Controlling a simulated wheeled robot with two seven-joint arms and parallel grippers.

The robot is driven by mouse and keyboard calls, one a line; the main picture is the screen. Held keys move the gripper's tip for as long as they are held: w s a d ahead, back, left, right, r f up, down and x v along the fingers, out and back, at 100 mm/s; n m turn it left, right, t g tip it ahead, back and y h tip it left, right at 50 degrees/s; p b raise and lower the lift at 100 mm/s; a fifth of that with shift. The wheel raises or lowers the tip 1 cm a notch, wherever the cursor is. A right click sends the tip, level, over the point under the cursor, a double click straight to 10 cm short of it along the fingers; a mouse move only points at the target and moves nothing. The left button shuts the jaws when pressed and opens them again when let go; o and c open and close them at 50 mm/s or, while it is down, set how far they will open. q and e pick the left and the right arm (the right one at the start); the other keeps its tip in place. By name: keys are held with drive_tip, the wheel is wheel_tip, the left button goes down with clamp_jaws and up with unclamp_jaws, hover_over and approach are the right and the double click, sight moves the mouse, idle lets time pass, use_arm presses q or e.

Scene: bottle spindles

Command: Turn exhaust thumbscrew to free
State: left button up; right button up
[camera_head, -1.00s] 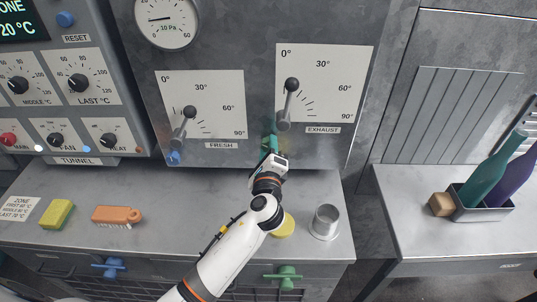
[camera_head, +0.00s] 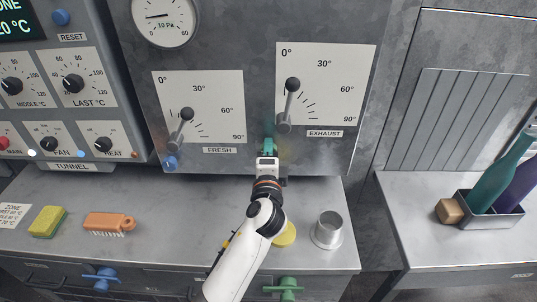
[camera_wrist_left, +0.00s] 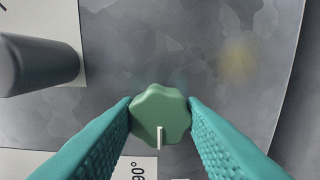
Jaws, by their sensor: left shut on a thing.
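A green lobed thumbscrew (camera_wrist_left: 160,112) with a short white mark on its face sits on the grey panel. In the wrist view the mark points down. My left gripper (camera_head: 268,146) is at the panel, left of and below the EXHAUST label (camera_head: 325,133). Its two teal textured fingers (camera_wrist_left: 160,125) are shut on opposite sides of the thumbscrew. In the head view the fingers and wrist mostly hide the thumbscrew. The exhaust lever (camera_head: 289,103) above it stands with its knob up near 0°. My right gripper is not in view.
The fresh lever (camera_head: 182,125) and a blue thumbscrew (camera_head: 171,162) are to the left. Below, the counter holds a sponge (camera_head: 48,221), an orange brush (camera_head: 109,223), a yellow round thing (camera_head: 285,234) and a metal cup (camera_head: 327,230). A bottle tray (camera_head: 493,215) stands at right.

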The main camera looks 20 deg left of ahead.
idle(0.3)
use_arm(q)
drive_tip(key=o, duration=1)
drive_tip(key=shift+b+v, duration=1.05)
drive_tip(key=shift+v, duration=5)
